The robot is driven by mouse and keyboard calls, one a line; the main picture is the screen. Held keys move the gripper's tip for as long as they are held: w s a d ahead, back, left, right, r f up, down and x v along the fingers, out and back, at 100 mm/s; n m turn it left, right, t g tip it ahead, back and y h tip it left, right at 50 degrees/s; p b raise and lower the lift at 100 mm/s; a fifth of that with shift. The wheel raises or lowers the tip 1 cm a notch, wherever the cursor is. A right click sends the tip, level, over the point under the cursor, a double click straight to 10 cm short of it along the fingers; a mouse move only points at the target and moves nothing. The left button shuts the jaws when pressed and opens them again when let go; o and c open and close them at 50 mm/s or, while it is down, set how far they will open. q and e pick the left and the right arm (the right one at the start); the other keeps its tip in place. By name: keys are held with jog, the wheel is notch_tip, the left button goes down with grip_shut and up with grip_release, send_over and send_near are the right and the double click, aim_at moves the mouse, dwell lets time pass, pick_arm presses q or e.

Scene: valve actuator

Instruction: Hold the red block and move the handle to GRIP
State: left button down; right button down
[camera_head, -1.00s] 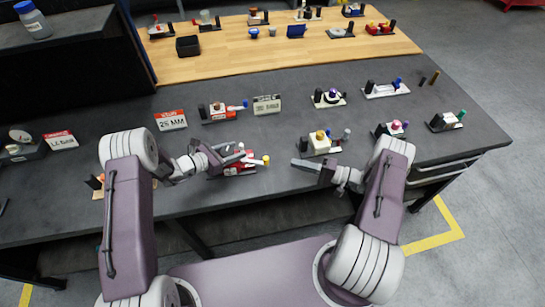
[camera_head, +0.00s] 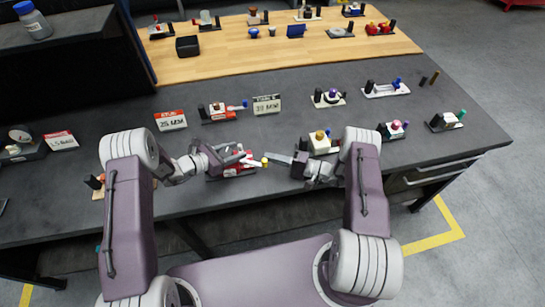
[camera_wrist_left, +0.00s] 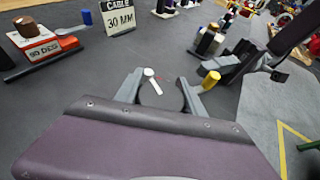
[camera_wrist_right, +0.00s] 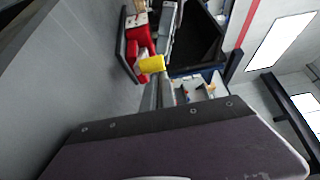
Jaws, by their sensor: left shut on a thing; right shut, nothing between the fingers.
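The red block (camera_head: 229,171) is part of a small device near the table's front, mostly hidden by my left gripper in the head view. It also shows in the right wrist view (camera_wrist_right: 138,36). My left gripper (camera_head: 243,158) is shut on the red block. The handle with a yellow end (camera_head: 264,162) sticks out to the right of the block; its yellow end is large in the right wrist view (camera_wrist_right: 151,64). My right gripper (camera_head: 270,157) is shut and empty, its tips close beside the yellow end. Whether they touch cannot be told.
Behind stand a red 25 MM sign (camera_head: 171,120), a white CABLE 30 MM sign (camera_head: 266,104) and a similar red device (camera_head: 219,112). A device with a yellow knob (camera_head: 321,143) is close behind my right gripper. Bare tabletop lies in front of the right gripper.

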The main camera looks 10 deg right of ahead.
pick_arm(q)
jog(key=shift+w+a+f, duration=0.1)
jog(key=shift+a, duration=0.05)
pick_arm(e)
jog(key=shift+s+a, duration=0.25)
jog(key=shift+s, duration=0.45)
jog(key=shift+d, duration=0.1)
pick_arm(q)
jog(key=c, duration=0.6)
grip_release()
jog(key=shift+c, duration=0.2)
jog(key=shift+w, duration=0.1)
pick_arm(e)
jog(key=s+a+v, duration=0.1)
jog(key=s+v, duration=0.1)
jog(key=v, duration=1.7)
jog(key=shift+s, duration=0.25)
jog(key=shift+d, duration=0.15)
